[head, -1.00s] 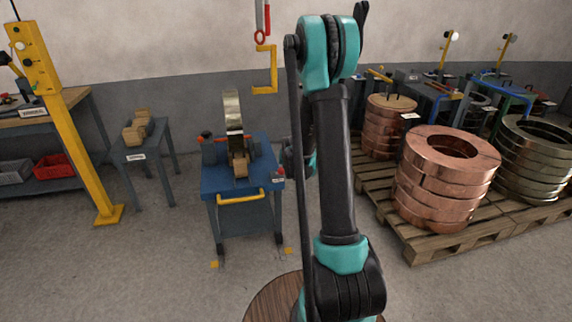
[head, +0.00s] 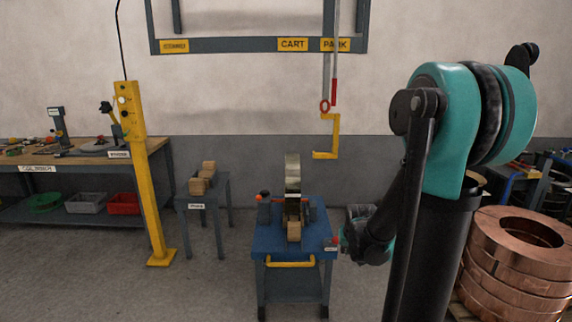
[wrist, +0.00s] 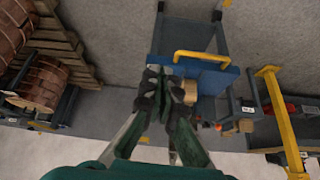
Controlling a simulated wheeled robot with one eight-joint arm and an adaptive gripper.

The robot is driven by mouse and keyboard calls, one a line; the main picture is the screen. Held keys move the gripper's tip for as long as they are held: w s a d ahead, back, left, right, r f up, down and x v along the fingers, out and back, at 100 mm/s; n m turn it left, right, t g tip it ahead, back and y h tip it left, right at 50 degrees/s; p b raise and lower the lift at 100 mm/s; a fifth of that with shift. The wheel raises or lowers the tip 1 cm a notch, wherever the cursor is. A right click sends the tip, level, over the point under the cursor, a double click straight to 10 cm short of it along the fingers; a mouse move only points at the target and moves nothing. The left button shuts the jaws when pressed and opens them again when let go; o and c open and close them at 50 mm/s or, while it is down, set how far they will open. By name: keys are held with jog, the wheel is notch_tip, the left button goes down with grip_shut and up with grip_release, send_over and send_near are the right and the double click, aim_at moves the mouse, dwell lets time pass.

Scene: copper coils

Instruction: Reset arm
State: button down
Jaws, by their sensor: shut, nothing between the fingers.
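My teal-and-black arm stands at the right of the head view, its upper joint large and close. Its black and teal far end (head: 368,235) shows low beside the blue cart, partly hidden by my arm link. In the wrist view my gripper (wrist: 166,78) is shut and empty, its fingertips together. It appears over or beside the blue cart (wrist: 190,52); the height between them is unclear. The blue cart also shows in the head view (head: 271,240), with a yellow handle, an upright metal strip coil (head: 292,174) and wooden blocks on top.
A yellow post (head: 148,185) stands left of the cart, near a small table (head: 203,202) with wooden blocks and a workbench (head: 85,160). A yellow hook (head: 328,138) hangs above. Copper coils (head: 510,262) stand at the right. Floor is clear at the left front.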

jog(key=s+a+f+n+g, duration=0.1)
jog(key=s+a+g, duration=0.1)
jog(key=s, duration=1.7)
jog(key=shift+s+f, duration=0.2)
jog(key=shift+s, duration=0.2)
